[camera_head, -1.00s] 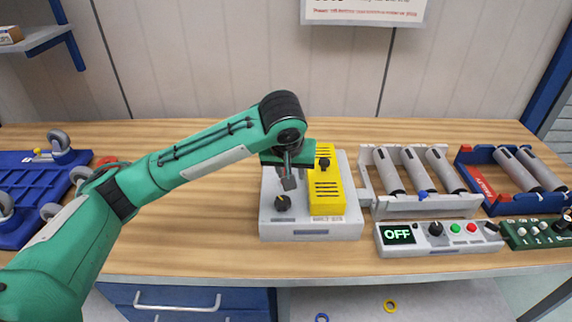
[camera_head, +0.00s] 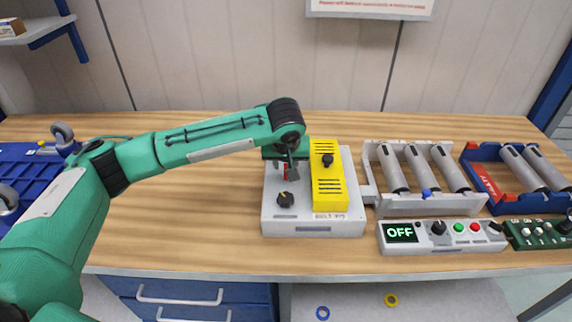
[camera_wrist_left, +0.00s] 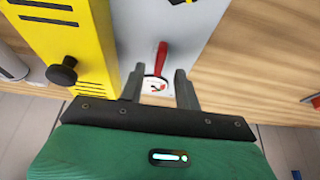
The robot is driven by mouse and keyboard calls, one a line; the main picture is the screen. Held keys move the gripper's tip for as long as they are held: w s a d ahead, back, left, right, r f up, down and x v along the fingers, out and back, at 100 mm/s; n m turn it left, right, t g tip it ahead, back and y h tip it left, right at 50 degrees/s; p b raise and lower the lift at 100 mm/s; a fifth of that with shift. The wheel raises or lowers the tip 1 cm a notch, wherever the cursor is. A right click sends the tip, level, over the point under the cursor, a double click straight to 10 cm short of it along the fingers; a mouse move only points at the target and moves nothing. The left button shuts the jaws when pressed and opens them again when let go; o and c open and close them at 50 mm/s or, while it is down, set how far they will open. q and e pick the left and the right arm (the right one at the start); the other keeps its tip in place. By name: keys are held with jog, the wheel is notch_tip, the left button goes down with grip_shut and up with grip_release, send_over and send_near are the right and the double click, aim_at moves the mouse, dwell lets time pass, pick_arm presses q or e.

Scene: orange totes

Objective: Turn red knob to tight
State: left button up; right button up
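The red knob (camera_wrist_left: 160,58) is a narrow red lever on a pale dial with red markings, on top of the grey box (camera_wrist_left: 195,22). In the head view, only a bit of red (camera_head: 285,171) shows beside my gripper, on the left part of the grey box (camera_head: 312,228). My left gripper (camera_wrist_left: 160,76) is open over the dial. Its two fingers stand apart, one on each side of the dial, with the red lever seen between and beyond their tips. I cannot tell whether a finger touches it. My right gripper is in neither view.
A yellow slotted block (camera_head: 327,188) with a black knob (camera_head: 327,160) stands right beside my gripper. Another black knob (camera_head: 286,200) sits in front. A roller rack (camera_head: 425,205) and an "OFF" control panel (camera_head: 450,246) are to the right.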

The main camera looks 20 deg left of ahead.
pick_arm(q)
jog(key=shift+x, duration=1.35)
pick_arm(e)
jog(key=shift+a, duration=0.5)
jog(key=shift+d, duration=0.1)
pick_arm(q)
jog(key=shift+c, duration=0.6)
grip_shut()
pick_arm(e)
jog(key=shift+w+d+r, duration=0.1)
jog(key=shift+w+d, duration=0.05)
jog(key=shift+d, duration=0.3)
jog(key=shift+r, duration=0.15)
